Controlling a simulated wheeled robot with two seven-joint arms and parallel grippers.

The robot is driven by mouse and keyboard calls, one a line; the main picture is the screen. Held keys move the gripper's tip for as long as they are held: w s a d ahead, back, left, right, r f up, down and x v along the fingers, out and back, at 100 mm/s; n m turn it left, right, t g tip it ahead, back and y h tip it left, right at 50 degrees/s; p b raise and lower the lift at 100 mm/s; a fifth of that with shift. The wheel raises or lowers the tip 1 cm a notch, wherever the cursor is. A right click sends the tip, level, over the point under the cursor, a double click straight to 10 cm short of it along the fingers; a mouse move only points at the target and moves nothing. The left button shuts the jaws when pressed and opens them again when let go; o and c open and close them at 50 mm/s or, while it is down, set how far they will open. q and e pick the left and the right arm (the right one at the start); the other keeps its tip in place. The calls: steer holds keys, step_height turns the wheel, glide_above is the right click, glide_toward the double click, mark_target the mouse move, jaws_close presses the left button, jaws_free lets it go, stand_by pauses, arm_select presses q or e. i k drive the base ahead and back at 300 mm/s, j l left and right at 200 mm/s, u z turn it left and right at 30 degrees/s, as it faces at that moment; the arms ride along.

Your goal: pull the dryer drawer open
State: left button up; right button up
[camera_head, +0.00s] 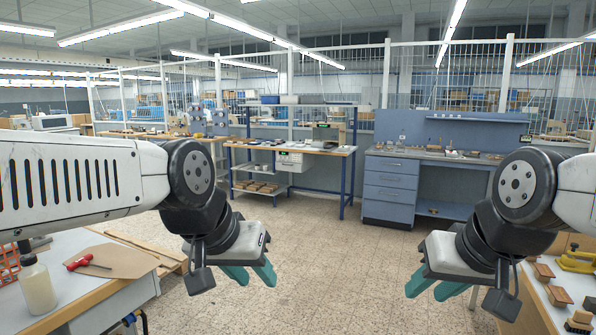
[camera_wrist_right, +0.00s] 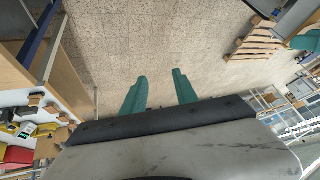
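A blue cabinet with several stacked drawers (camera_head: 389,194) stands across the room under a workbench, its drawers shut. I cannot tell whether any of these is the dryer drawer, and I see nothing clearly recognisable as a dryer. My left gripper (camera_head: 252,277) hangs over bare floor, its teal fingers apart and empty. My right gripper (camera_head: 433,291) also hangs over the floor, far from the cabinet. In the right wrist view its fingers (camera_wrist_right: 160,78) are spread with only floor between them.
A near table at left holds a bottle (camera_head: 38,288) and a red-handled tool (camera_head: 79,262) on a brown board. A table at right holds wooden-backed brushes (camera_head: 558,296) and a yellow tool (camera_head: 577,262). A blue-framed bench (camera_head: 318,148) stands behind. The speckled floor between is clear.

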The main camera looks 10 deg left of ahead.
mark_target(278, 166)
steer(key=i+u, duration=0.3)
steer(key=i, duration=5.4)
steer(key=i+u, duration=0.1)
steer(key=i, duration=0.9)
steer(key=i+l, duration=0.25)
steer(key=i, duration=0.75)
steer(key=i+u, duration=0.25)
steer(key=i+l+u, duration=0.3)
steer(key=i, duration=0.2)
steer(key=i+l+u, duration=0.1)
steer(key=i+u, duration=0.15)
steer(key=i, duration=0.1)
